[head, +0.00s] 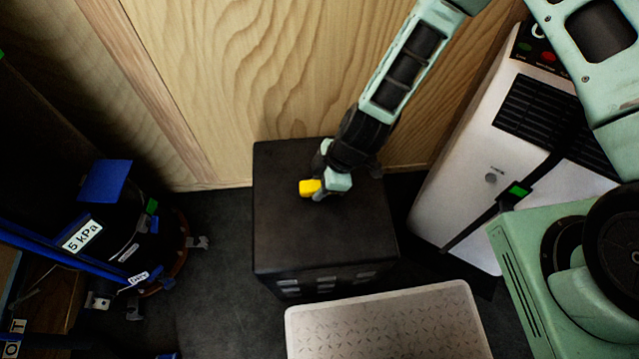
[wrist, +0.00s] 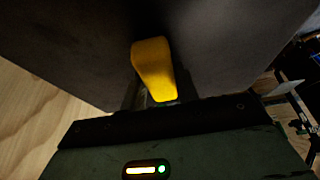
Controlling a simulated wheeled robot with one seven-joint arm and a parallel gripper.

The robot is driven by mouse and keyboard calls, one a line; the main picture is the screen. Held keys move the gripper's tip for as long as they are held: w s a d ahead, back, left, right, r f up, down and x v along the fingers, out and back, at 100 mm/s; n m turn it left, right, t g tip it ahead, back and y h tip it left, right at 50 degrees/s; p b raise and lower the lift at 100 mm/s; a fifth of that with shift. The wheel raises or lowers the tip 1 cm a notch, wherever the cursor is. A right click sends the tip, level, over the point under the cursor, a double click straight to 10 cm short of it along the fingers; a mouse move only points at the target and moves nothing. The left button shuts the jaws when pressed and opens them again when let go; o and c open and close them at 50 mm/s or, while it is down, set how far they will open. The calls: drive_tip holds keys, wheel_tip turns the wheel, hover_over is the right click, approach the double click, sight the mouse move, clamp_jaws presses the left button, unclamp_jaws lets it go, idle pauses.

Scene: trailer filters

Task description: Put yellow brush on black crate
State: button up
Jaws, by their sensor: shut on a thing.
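The yellow brush (head: 311,187) is held in my gripper (head: 325,186), over the top of the black crate (head: 315,235). In the wrist view the yellow brush (wrist: 154,68) sticks out from between the fingers, with the dark crate top (wrist: 75,45) behind it. My gripper is shut on the brush. I cannot tell whether the brush touches the crate top or hangs just above it. Only the yellow part of the brush shows.
A white textured box or step (head: 390,320) stands in front of the crate. A white vented unit (head: 500,150) with a black strap is at right. A black tank with blue parts (head: 125,225) stands at left. A wooden wall (head: 260,80) rises behind the crate.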

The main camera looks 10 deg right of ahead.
drive_tip(key=shift+f, duration=0.1)
drive_tip(key=o, duration=0.9)
drive_tip(key=p+v, duration=0.3)
drive_tip(key=v, duration=1)
drive_tip(key=s+d+r+m+h, duration=0.1)
drive_tip(key=s+r+m, duration=0.2)
drive_tip(key=r, duration=0.5)
drive_tip(key=s+d+r+m+h, duration=0.1)
drive_tip(key=s+r+m, duration=0.2)
drive_tip(key=s+r, duration=0.3)
drive_tip(key=s+d+r+m+h, duration=0.1)
drive_tip(key=s+r+m, duration=0.3)
drive_tip(key=r, duration=0.5)
drive_tip(key=shift+s+d+r+h+b, duration=0.3)
drive_tip(key=shift+s+d+h, duration=0.1)
drive_tip(key=shift+s+h, duration=0.15)
